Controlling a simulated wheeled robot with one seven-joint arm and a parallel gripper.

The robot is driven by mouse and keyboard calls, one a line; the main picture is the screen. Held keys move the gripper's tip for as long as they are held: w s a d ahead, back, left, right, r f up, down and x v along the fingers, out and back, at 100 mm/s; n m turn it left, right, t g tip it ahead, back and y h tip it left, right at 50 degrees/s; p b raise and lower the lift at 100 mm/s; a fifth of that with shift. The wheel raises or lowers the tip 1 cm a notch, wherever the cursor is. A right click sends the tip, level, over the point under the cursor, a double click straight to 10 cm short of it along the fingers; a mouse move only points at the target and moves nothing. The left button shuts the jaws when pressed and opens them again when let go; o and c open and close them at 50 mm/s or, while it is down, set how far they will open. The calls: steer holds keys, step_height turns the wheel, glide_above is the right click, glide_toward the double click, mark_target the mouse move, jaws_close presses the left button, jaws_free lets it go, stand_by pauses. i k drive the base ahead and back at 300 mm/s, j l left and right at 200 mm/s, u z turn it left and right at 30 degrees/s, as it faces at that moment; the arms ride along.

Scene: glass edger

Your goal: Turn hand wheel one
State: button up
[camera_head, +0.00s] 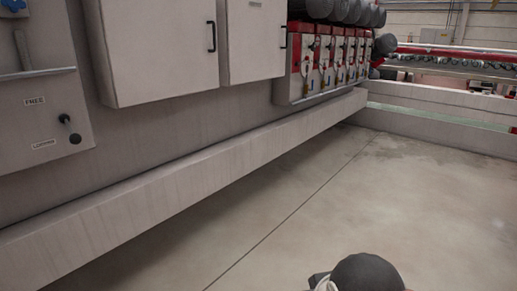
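A row of several red and white units (333,58) is mounted on the machine's side, upper middle of the head view. Each has small dark and yellow round parts on its front. They are too small to tell whether any is a hand wheel, or which is hand wheel one. My gripper is not in view.
Grey cabinets (158,45) with dark handles line the machine on the left. A panel (40,115) with a small black knob (75,138) is at far left. A long beam (190,180) juts out low. The concrete floor (330,215) is open; a low barrier (440,130) crosses behind.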

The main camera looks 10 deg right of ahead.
mark_target(312, 47)
steer(key=i+l+z, duration=0.55)
steer(key=i+z, duration=0.2)
steer(key=i, duration=0.25)
steer(key=i+l+z, duration=0.1)
steer(key=i+z, duration=0.3)
steer(key=i, duration=0.15)
